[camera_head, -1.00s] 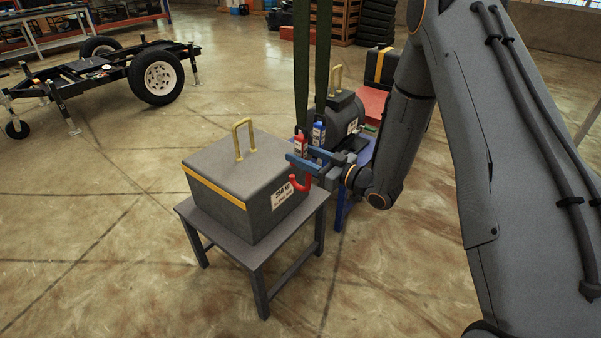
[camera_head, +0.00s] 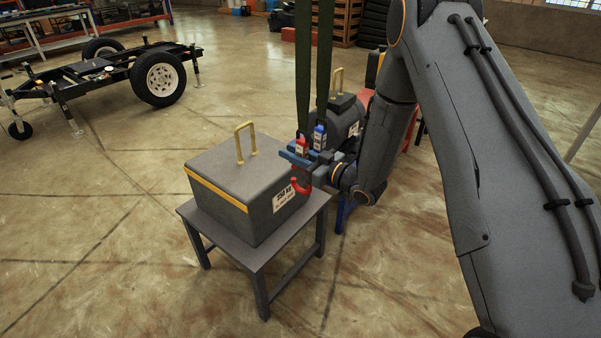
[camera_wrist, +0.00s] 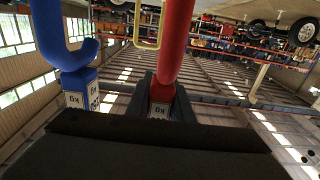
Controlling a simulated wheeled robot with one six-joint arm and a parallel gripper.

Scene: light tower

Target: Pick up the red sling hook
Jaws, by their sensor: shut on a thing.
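The red sling hook (camera_head: 301,187) hangs from a dark green strap (camera_head: 303,75), with its curved end beside the grey box. In the wrist view the red hook (camera_wrist: 178,40) runs between the dark fingers. My gripper (camera_head: 297,157) is shut on the red hook at its upper part, just below the strap end; it also shows in the wrist view (camera_wrist: 163,98). A blue sling hook (camera_head: 320,137) hangs close to its right on a second strap. The blue hook (camera_wrist: 48,35) is at the left in the wrist view, apart from the fingers. The fingers hide part of the red hook.
The grey box (camera_head: 240,185) with a yellow handle (camera_head: 245,141) and stripe stands on a small grey table (camera_head: 258,262), close beside the hook. The floor at left is clear up to a trailer (camera_head: 110,82).

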